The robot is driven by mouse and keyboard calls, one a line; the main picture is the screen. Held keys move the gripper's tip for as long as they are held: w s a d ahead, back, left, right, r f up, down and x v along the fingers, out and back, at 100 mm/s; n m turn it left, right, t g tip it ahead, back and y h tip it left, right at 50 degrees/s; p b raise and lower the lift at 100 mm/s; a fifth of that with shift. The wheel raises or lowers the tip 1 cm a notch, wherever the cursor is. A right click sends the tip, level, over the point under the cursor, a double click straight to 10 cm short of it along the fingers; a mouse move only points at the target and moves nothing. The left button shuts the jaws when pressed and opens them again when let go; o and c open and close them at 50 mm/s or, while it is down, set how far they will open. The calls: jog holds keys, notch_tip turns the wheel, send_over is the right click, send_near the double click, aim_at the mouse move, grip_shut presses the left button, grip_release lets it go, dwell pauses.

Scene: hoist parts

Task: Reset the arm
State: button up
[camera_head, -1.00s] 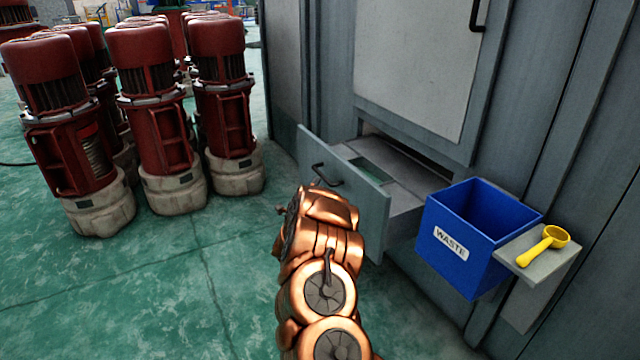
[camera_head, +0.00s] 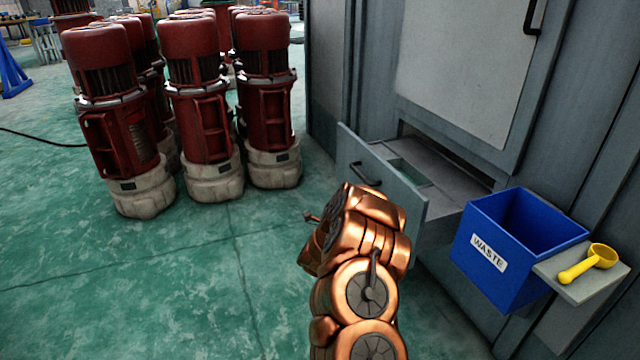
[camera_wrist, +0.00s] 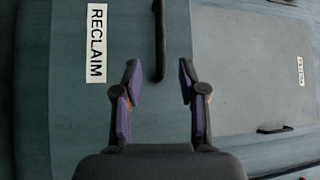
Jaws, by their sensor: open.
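My copper-coloured arm (camera_head: 365,270) rises from the bottom of the head view, in front of the open drawer. In the wrist view my gripper (camera_wrist: 158,82) is open, its two dark fingers with purple pads well apart and nothing between them. A grey-green panel with a RECLAIM label (camera_wrist: 97,43) and a dark bar handle (camera_wrist: 159,40) lies beyond the fingers. In the head view the gripper's fingers are mostly hidden behind the arm; only a small tip shows at its left.
The grey cabinet's drawer (camera_head: 385,185) stands pulled out. A blue WASTE bin (camera_head: 500,262) and a shelf with a yellow scoop (camera_head: 588,264) are at the right. Several red hoist motors (camera_head: 190,95) stand at the left. The green floor (camera_head: 150,275) at lower left is clear.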

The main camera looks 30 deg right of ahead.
jog(key=w+a+r+n+t+y+p, duration=0.1)
jog(key=w+a+r+n+y+p, duration=0.35)
jog(key=a+r, duration=0.3)
jog(key=w+a+r+n+t+y+p, duration=0.25)
jog(key=a+r+y+p, duration=0.25)
jog(key=a+r, duration=0.3)
jog(key=s+a+r+n+g+y+p, duration=0.2)
jog(key=s+a+r+n+y+p, duration=0.25)
jog(key=a, duration=0.55)
jog(key=s+a+r+n+g+y+p, duration=0.1)
jog(key=s+a+r+n+y+p, duration=0.25)
jog(key=a+r, duration=0.5)
jog(key=s+a+r+n+g+y+p, duration=0.1)
jog(key=s+a+r+n+g+p, duration=0.35)
jog(key=s, duration=0.45)
jog(key=s+a+r+n+g+p, duration=0.25)
jog(key=s+r+p, duration=0.25)
jog(key=s+p, duration=0.3)
jog(key=s+d+r+n+g+p, duration=0.1)
jog(key=s+r+g+p, duration=0.1)
jog(key=s, duration=0.7)
jog(key=s+d+r+n+g+h+p, duration=0.1)
jog(key=s+r+p, duration=0.3)
jog(key=s, duration=0.6)
jog(key=s+d+r+n+g+h+p, duration=0.1)
jog(key=s+d+r+n+g+p, duration=0.2)
jog(key=s+r, duration=0.3)
jog(key=s, duration=0.4)
jog(key=shift+s+p, duration=0.15)
jog(key=shift+p, duration=0.15)
